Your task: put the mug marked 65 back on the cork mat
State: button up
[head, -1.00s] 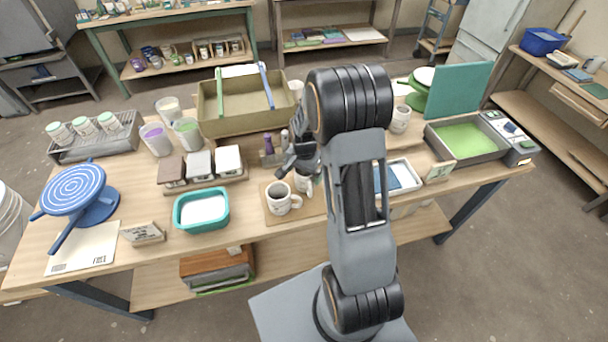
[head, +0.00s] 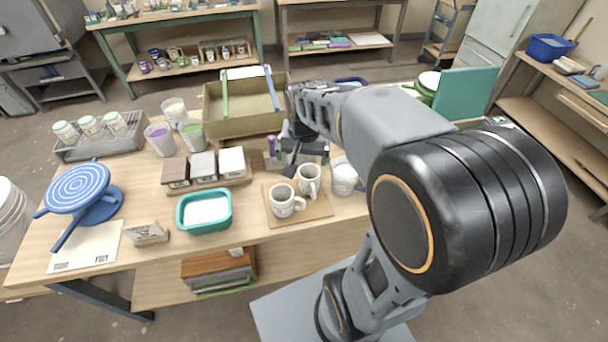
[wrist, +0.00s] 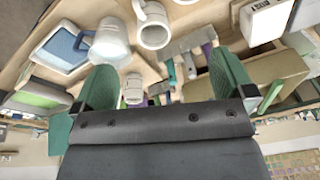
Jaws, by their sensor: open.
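Two white mugs stand upright on the cork mat (head: 318,211). The front-left mug (head: 283,203) has its handle to the right; the back-right mug (head: 309,183) has its handle toward the front. I cannot read a number on either, so I cannot tell which is 65. My gripper (head: 304,158) is open and empty, just behind and above the back-right mug, apart from it. In the wrist view the green-padded fingers (wrist: 163,68) are spread wide, with a white mug (wrist: 154,36) beyond their tips.
A white tub (head: 344,180) stands close to the mat's right side. A teal basin (head: 204,226) and a row of small boxes (head: 203,183) stand to the left. An olive crate (head: 244,124) is behind. My arm hides the table's right part.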

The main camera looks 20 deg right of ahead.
jog(key=s+a+r+n+t, duration=0.2)
jog(key=s+n, duration=0.4)
jog(key=s, duration=0.3)
jog(key=shift+a+r, duration=0.3)
jog(key=shift+a, duration=0.6)
jog(key=shift+c, duration=0.2)
